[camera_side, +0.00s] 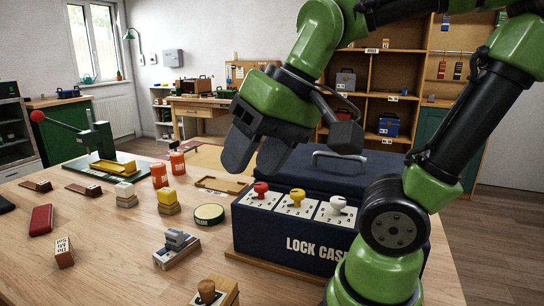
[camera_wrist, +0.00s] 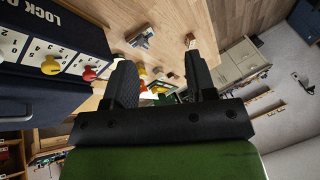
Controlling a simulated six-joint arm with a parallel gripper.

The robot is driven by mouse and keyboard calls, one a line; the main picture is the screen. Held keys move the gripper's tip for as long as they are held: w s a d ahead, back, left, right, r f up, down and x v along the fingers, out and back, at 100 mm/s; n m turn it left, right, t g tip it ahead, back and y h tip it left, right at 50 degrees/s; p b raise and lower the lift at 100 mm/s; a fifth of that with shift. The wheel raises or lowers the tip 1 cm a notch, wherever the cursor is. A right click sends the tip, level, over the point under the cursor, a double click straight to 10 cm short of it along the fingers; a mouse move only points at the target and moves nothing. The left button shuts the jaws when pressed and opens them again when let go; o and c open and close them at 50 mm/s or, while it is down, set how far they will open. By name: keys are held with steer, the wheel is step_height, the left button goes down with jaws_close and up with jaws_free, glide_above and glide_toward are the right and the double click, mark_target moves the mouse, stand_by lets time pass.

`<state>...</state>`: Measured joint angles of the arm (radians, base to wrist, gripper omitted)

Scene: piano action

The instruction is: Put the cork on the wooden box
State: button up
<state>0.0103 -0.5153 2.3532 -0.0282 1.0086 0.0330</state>
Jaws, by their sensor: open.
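I cannot pick out a cork with certainty. A brown rounded knob (camera_side: 207,290) stands on a pale wooden block (camera_side: 226,296) at the bottom edge of the side view; whether it is the cork I cannot tell. A small wooden block with dark lettering (camera_side: 64,252) sits at the front left; whether it is the wooden box is unclear. The gripper touches neither.
The dark blue lock case (camera_side: 290,232) with red, yellow and white knobs stands at right. A round tin (camera_side: 209,213), a wooden tray (camera_side: 222,185), stacked yellow blocks (camera_side: 167,201), orange canisters (camera_side: 159,175) and a lever press (camera_side: 98,150) stand around.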

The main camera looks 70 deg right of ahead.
steer(key=shift+s+d+n+t, duration=0.1)
steer(key=shift+s+n+t, duration=0.4)
steer(key=shift+s+t, duration=0.65)
steer(key=shift+s, duration=0.1)
stand_by(0.3)
